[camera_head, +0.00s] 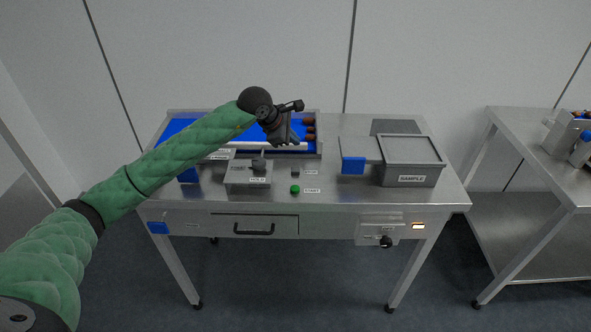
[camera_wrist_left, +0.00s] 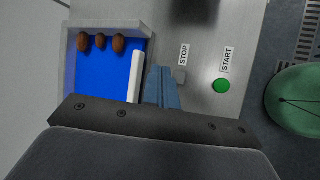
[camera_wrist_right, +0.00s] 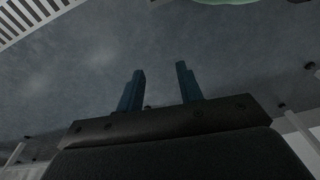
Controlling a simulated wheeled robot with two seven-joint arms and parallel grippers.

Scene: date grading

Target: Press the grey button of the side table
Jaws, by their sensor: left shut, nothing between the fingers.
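The side table (camera_head: 330,197) is a steel table with a conveyor on top. Its small grey button (camera_head: 295,171) sits beside the STOP label, just behind the green START button (camera_head: 295,189). The grey button (camera_wrist_left: 180,75) also shows in the left wrist view, right of my fingers. My left gripper (camera_head: 288,143) is shut and empty, above the table between the blue belt and the buttons. It appears apart from the grey button. My right gripper (camera_wrist_right: 159,70) is open and empty over the floor, outside the head view.
The blue belt (camera_head: 182,126) carries several brown dates at its right end. A HOLD box (camera_head: 248,182) stands left of the buttons. A grey SAMPLE tray (camera_head: 411,179) and a blue block (camera_head: 353,165) are to the right. Another steel table (camera_head: 520,135) stands further right.

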